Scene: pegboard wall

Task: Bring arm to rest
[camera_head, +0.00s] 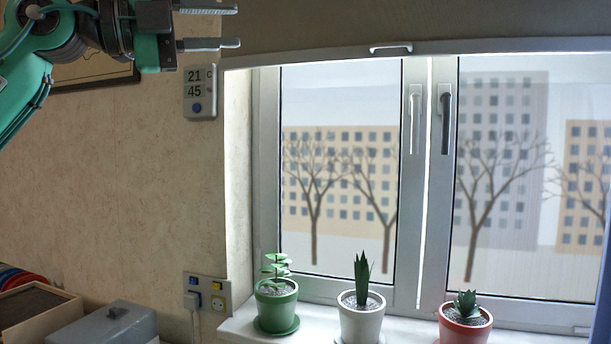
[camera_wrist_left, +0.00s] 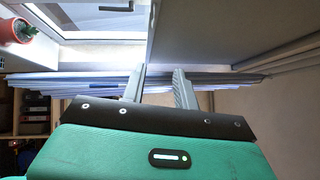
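My left gripper (camera_head: 238,28) is at the top left of the head view, in front of the wall. Its two grey fingers point right, with a clear gap between them. The left wrist view also shows the fingers (camera_wrist_left: 159,75) apart, with nothing held between them. My left arm, green and dark, comes in from the upper left corner. My right gripper is not in view.
A thermostat (camera_head: 200,92) is on the wall just below my left gripper. A blind bar with a handle (camera_head: 391,48) spans the window top. A green pot (camera_head: 276,309), white pot (camera_head: 361,322) and red pot (camera_head: 464,330) stand on the sill. A grey box (camera_head: 105,328) is lower left.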

